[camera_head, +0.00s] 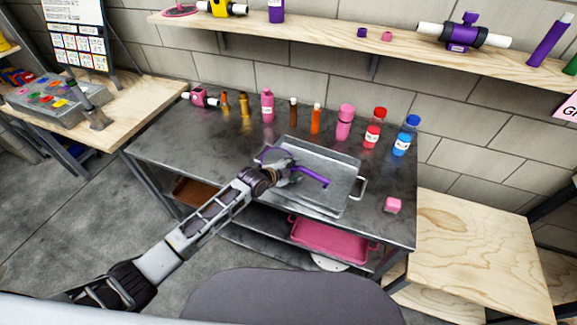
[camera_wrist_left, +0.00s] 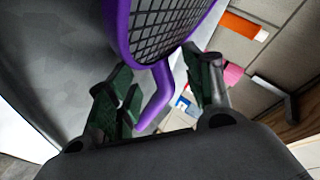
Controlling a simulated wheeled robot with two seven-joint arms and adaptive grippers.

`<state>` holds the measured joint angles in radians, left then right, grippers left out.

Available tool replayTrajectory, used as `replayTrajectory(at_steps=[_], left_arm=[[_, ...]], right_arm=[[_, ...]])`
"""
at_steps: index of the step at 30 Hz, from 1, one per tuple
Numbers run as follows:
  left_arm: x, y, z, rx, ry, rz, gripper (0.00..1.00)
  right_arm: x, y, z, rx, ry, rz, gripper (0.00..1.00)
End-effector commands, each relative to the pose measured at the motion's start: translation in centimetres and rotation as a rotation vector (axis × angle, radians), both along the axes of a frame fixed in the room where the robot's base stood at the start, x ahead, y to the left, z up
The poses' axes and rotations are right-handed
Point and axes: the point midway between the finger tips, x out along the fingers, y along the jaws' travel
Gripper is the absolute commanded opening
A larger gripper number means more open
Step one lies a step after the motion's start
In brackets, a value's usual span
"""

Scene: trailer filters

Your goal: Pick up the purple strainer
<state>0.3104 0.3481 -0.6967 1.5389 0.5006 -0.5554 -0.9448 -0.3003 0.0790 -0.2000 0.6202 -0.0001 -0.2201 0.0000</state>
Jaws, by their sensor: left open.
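The purple strainer (camera_head: 314,177) lies in or over the metal tray (camera_head: 334,202) on the dark table. Its handle points right in the head view, and its round basket is partly hidden behind my left gripper. In the left wrist view the dark mesh basket and purple rim (camera_wrist_left: 117,35) fill the top, and the purple handle (camera_wrist_left: 155,98) passes between the fingers. My left gripper (camera_head: 290,173) is open around the handle near the basket; its green-dark fingers (camera_wrist_left: 160,95) stand on either side. I cannot tell whether either finger touches the handle. My right gripper is not in view.
Several bottles, including a pink one (camera_head: 344,123) and a blue one (camera_head: 402,143), stand along the table's back. A pink cube (camera_head: 392,205) sits at the right. A pink tray (camera_head: 330,236) lies on the shelf below. The table's left part (camera_head: 185,150) is clear.

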Motion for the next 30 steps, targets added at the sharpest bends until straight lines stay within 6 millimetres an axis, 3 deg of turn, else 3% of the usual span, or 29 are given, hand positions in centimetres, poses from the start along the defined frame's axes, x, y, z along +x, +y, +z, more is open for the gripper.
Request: replayTrajectory(at_steps=[13,25,30], left_arm=[[0.01,-0.03,0.0,0.0,0.0,0.0,0.51],[-0.02,0.0,-0.08,0.0,0.003,0.001,0.02],[-0.06,0.02,-0.19,0.0,0.004,0.001,0.01]], right_arm=[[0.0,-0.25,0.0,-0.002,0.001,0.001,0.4],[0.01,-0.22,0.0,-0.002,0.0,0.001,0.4],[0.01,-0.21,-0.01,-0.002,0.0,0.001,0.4]])
